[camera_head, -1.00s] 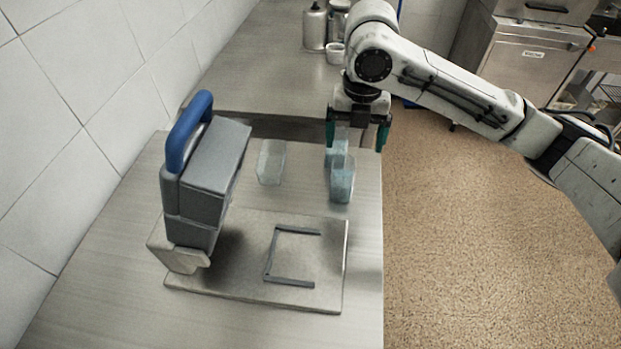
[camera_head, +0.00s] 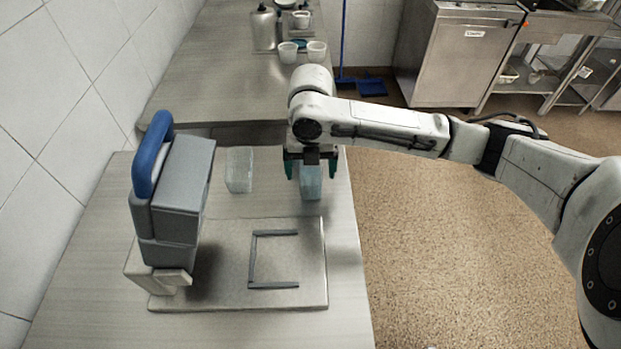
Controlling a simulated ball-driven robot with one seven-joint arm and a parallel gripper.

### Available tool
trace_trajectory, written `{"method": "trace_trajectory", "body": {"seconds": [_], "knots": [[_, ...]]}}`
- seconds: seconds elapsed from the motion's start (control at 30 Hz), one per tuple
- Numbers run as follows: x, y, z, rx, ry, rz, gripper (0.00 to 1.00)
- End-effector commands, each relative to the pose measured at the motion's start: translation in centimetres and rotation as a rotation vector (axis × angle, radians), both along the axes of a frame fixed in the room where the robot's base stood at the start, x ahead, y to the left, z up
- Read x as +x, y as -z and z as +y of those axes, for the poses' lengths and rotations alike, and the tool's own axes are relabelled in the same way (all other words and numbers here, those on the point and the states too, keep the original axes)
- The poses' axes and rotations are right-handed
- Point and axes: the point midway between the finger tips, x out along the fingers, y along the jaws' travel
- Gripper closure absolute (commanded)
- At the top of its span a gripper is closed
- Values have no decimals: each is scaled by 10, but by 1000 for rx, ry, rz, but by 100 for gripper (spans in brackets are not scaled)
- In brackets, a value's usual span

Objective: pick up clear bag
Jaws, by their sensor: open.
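A clear, whitish see-through bag-like container (camera_head: 238,172) stands upright on the metal table, left of my gripper. A bluish see-through container (camera_head: 311,187) stands to its right, directly at my gripper. My gripper (camera_head: 311,172) points down with its teal fingers open, one on each side of the bluish container's upper part. I cannot tell whether the fingers touch it. The gripper hides the container's top and whatever stands behind it.
A grey machine with a blue handle (camera_head: 152,153) stands at the left on a metal base plate (camera_head: 225,297) with a dark bracket (camera_head: 253,262). Bottles and white cups (camera_head: 288,53) sit on the far counter (camera_head: 215,85). The floor at right is open.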

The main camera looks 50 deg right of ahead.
Motion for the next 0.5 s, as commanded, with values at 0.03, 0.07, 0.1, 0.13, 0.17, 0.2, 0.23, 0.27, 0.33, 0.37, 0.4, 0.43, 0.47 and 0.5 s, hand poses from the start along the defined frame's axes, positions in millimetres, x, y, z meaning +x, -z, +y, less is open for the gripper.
{"method": "trace_trajectory", "body": {"seconds": [0.03,0.07,0.1,0.13,0.17,0.2,0.23,0.27,0.33,0.37,0.4,0.43,0.47,0.5], "knots": [[0,3,0,-1,0,-1,8],[0,4,0,-1,0,-1,8],[0,5,0,-1,0,-1,8],[0,5,0,-2,0,-1,8],[0,5,0,-2,0,-1,8],[0,5,0,-2,0,-1,8],[0,5,0,-1,0,-1,8],[0,5,0,-1,0,-1,8],[0,5,0,-1,0,-1,12],[0,5,0,-1,0,-1,15],[0,5,0,-1,0,-1,19],[0,5,0,-1,0,-1,22],[0,5,0,-1,0,-1,25],[0,5,0,-1,0,-1,29]]}}
